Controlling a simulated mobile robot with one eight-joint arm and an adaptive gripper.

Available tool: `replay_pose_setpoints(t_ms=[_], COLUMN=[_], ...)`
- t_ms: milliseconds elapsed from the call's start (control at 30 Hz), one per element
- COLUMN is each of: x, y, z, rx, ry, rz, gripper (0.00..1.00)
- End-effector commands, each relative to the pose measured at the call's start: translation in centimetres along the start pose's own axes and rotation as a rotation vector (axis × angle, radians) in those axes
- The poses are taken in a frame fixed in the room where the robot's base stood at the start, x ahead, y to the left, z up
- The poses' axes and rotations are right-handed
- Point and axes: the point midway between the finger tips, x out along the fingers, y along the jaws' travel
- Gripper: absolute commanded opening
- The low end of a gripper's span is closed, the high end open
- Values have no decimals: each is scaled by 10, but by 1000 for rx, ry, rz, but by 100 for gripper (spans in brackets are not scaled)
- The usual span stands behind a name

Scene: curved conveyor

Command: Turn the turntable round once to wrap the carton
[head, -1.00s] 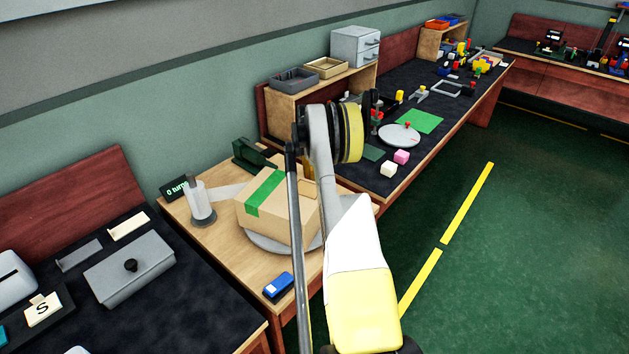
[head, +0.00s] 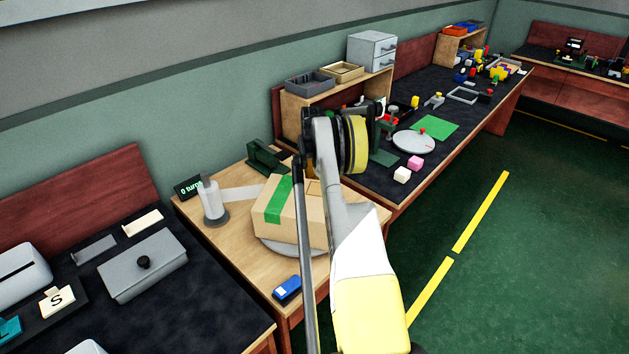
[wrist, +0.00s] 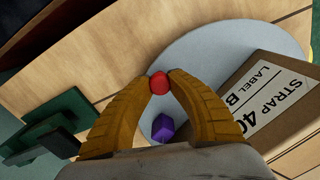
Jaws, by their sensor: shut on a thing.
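The carton (head: 308,219), brown with green tape, stands on the round grey turntable (head: 268,246). In the wrist view the carton (wrist: 235,115) carries a white label reading "STRAP" and "LABEL B", and the turntable (wrist: 205,50) lies beneath it. My gripper (wrist: 159,84) is shut on a red knob (wrist: 159,82) at the turntable's edge. In the head view my own arm hides the gripper and knob. A film roll (head: 211,202) stands left of the carton, with a pale strip of film (head: 246,194) reaching to it.
A purple block (wrist: 163,127) shows between my fingers and the carton. A dark green device (head: 267,158) stands behind the carton. A blue device (head: 287,290) lies at the table's front edge. Other benches adjoin on both sides; the green floor at right is clear.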

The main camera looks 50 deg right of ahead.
Motion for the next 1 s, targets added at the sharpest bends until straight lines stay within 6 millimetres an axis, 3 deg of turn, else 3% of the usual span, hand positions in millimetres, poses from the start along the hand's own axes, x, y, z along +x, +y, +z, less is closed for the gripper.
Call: replay_pose_setpoints(t_ms=[300, 333, 400, 767, 1000], x=[1, 1, 1, -3, -44], y=[0, 0, 0, 0, 0], z=[-1, -1, -1, 0, 0], rx=[-1, -1, -1, 0, 0], ry=[2, 2, 2, 1, 1], rz=[-2, -2, -2, -1, -1], gripper=[0, 27, 48, 48, 48])
